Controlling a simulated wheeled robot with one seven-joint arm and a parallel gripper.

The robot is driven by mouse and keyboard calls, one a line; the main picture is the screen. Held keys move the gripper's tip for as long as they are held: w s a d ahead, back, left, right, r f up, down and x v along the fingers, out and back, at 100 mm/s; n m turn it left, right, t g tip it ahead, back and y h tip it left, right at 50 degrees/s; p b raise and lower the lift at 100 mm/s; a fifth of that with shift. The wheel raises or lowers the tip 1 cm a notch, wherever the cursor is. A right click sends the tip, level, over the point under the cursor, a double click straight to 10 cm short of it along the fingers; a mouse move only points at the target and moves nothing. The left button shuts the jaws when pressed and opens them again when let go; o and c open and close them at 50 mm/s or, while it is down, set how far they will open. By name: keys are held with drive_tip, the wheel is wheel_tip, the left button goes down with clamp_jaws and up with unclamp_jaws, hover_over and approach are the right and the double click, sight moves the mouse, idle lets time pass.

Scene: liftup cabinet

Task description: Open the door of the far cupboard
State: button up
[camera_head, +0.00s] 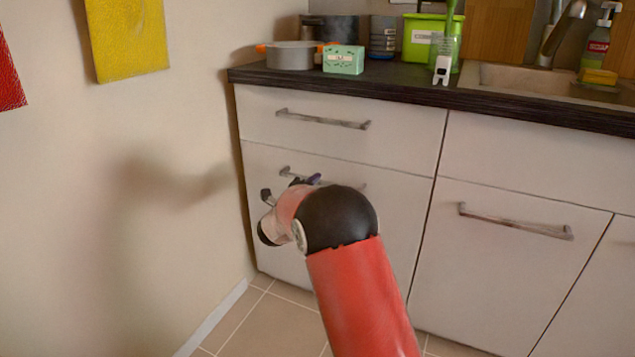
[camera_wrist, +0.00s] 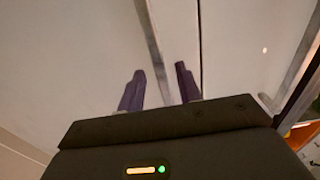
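The far cupboard's white door (camera_head: 330,215) is the lower left front, below a drawer, and looks closed. Its grey bar handle (camera_head: 345,185) is partly hidden behind my gripper (camera_head: 305,181). In the wrist view the handle (camera_wrist: 153,50) runs down between the two dark fingers of my gripper (camera_wrist: 160,85). The fingers are apart, with a visible gap on each side of the bar, so the gripper is open. I cannot tell how deep the bar sits between the fingertips.
The drawer above (camera_head: 330,125) has its own bar handle (camera_head: 322,119). The wall (camera_head: 130,230) is close on the left. Another cupboard door (camera_head: 500,270) is on the right. The dark countertop (camera_head: 400,86) holds a pot (camera_head: 290,56) and several items. The tiled floor (camera_head: 265,320) looks clear.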

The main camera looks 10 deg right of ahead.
drive_tip(key=shift+x, duration=1.45)
drive_tip(key=shift+a, duration=0.1)
clamp_jaws()
